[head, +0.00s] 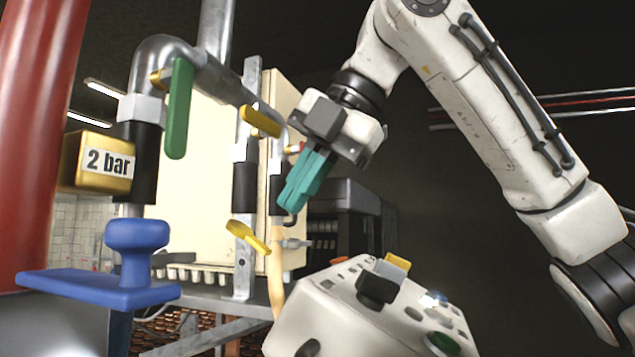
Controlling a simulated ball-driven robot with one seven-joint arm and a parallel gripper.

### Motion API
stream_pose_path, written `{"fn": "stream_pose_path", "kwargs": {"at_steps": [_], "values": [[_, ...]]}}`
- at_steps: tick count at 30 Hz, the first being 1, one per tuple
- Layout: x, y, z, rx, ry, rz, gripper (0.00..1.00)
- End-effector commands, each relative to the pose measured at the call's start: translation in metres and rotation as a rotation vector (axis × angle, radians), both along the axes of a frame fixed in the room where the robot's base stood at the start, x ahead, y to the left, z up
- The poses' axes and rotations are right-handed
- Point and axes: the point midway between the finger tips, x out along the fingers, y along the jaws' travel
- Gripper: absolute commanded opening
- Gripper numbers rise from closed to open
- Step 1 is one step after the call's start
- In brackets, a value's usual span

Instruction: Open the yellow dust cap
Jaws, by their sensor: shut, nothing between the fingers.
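A small yellow flap (397,261), which looks like the yellow dust cap, stands at the top edge of the white control box (315,300) in the head view. A black block (376,287) sits just in front of it and hides its lower part. I cannot tell whether the cap is open or closed. My gripper (291,203) has teal fingers that are shut and empty. It points down and to the left, above and to the left of the yellow flap and clear of it.
Grey pipes (165,50) with a green lever (179,108) and yellow levers (247,236) stand left of my gripper. A blue handle (137,250) and a red column (38,120) are at far left.

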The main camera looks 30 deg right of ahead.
Motion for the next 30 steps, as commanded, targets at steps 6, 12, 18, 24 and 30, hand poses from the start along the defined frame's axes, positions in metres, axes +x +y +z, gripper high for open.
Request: {"fn": "stream_pose_path", "kwargs": {"at_steps": [6,12,18,24,30], "values": [[0.014,0.01,-0.03,0.0,-0.001,-0.002,0.0],[0.021,0.015,-0.04,0.0,-0.002,-0.002,0.0],[0.023,0.017,-0.042,0.001,-0.001,-0.002,0.0],[0.023,0.017,-0.042,0.001,-0.001,-0.002,0.0],[0.026,0.017,-0.043,0.011,-0.013,-0.002,0.0]]}}
